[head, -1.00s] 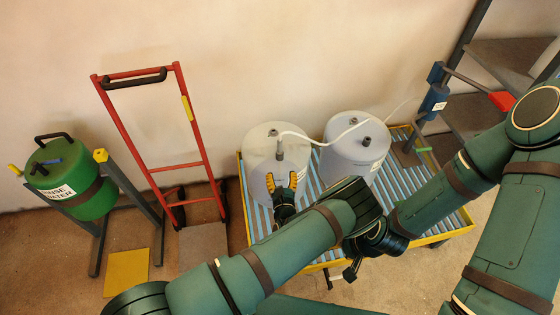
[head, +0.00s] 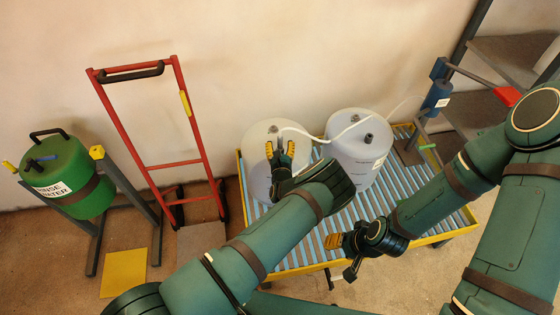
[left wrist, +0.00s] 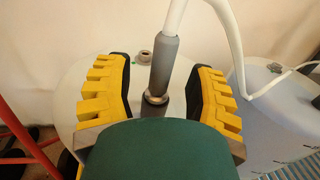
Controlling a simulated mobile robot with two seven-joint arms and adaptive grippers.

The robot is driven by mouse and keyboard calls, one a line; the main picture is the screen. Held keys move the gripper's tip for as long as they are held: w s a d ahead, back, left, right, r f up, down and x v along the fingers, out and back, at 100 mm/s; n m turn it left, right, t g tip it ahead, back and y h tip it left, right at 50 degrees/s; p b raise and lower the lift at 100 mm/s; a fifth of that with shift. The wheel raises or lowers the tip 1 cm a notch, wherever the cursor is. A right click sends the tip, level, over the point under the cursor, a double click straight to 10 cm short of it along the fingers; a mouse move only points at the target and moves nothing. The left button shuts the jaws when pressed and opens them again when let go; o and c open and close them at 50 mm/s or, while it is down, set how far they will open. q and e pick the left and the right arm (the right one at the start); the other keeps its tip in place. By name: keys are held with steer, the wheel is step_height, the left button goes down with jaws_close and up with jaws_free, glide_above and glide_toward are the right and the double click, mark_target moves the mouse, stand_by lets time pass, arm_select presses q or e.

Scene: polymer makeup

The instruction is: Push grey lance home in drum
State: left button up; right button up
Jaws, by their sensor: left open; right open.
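The grey lance (left wrist: 164,62) stands upright in the top of the left white drum (head: 258,185), with a white hose leaving its upper end. The same drum top shows in the left wrist view (left wrist: 85,75). My left gripper (head: 281,150) is open at the drum's top. In the left wrist view its yellow fingers (left wrist: 165,90) stand either side of the lance, with gaps on both sides. A metal collar (left wrist: 154,99) sits low on the lance. The lance's lower end is hidden. My right gripper (head: 333,242) is open and empty over the slatted platform's front.
A second white drum (head: 352,165) stands close on the right, with the hose (head: 340,131) passing over it. Both drums are on a yellow-framed roller platform (head: 310,235). A red hand truck (head: 160,165) and green rinse-water drum (head: 75,185) stand left.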

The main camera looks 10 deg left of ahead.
arm_select(q)
steer(key=shift+w+a+r, duration=0.1)
steer(key=shift+w, duration=0.55)
jaws_close()
